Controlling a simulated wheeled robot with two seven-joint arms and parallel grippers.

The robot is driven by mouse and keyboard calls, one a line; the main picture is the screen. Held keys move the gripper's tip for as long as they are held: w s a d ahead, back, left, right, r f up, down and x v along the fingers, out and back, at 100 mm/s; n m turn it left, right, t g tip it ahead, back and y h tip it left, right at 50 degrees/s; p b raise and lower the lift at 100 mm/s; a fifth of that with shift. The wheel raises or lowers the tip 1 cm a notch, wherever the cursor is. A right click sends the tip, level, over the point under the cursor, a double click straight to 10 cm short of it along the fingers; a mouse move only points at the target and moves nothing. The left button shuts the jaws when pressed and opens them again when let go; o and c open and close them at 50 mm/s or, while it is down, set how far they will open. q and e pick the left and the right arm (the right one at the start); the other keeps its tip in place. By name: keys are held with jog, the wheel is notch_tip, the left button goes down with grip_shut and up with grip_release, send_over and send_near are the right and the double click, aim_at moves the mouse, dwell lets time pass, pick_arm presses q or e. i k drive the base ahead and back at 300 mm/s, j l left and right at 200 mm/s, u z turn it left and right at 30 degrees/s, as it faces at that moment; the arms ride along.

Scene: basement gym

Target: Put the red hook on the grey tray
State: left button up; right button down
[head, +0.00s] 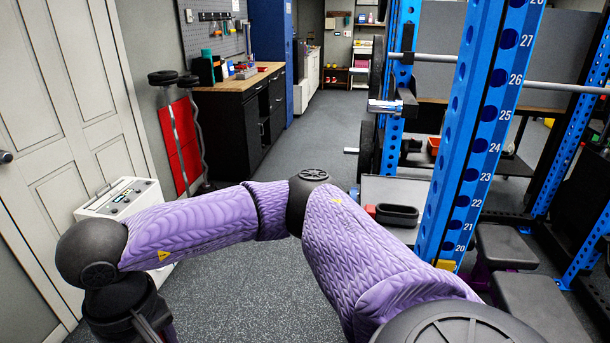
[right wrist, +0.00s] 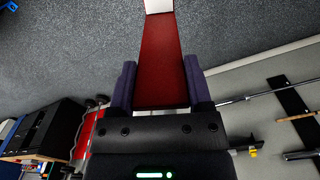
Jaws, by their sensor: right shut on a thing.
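My right arm crosses the head view from the lower right to the left, and its gripper is below the picture's edge. In the right wrist view my right gripper (right wrist: 159,88) is shut on a broad red piece, the red hook (right wrist: 160,60). It runs outward from between the purple fingers to a white end (right wrist: 159,6) at the top edge. No hook bend shows. My left gripper is in neither view.
The blue rack post (head: 482,120) stands close by the tray. A small red thing (head: 370,211) is at the tray's left. A white box with controls (head: 118,197) stands by the door at left. Black bench pads (head: 505,246) are at lower right. The central floor aisle (head: 320,135) is clear.

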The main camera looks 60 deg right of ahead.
aim_at(398, 189)
jog(key=i+l+z, duration=0.1)
jog(key=i+z, duration=0.7)
jog(key=z, duration=0.15)
jog(key=i+j+z, duration=0.25)
jog(key=i+z, duration=0.2)
jog(key=i+l+z, duration=0.15)
jog(key=i+z, duration=0.75)
jog(key=i+j+z, duration=0.15)
jog(key=i+z, duration=0.35)
